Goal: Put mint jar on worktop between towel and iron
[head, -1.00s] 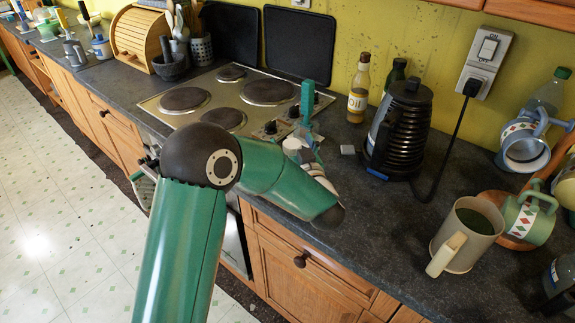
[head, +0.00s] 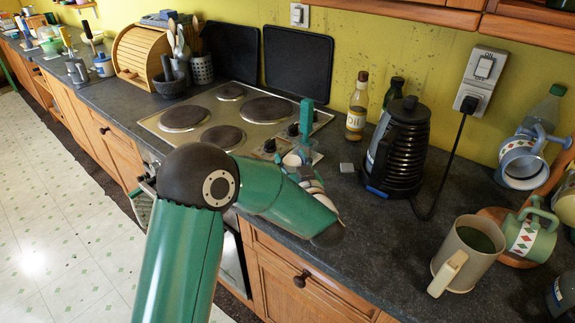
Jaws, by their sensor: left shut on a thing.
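My left arm reaches over the worktop (head: 390,240), and its gripper (head: 298,163) is by the front right corner of the hob. It is shut on a small pale thing (head: 291,160), mostly hidden by the gripper and my forearm. I cannot tell for sure that this is the mint jar. An upright green handle-like part (head: 306,118) rises just behind the gripper; I cannot tell what it belongs to. I cannot make out the towel or the iron. My right gripper is out of view.
The hob (head: 215,115) lies left of the gripper. A beige mug (head: 468,252) and green mug (head: 530,235) are further right. Worktop before the kettle is clear.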

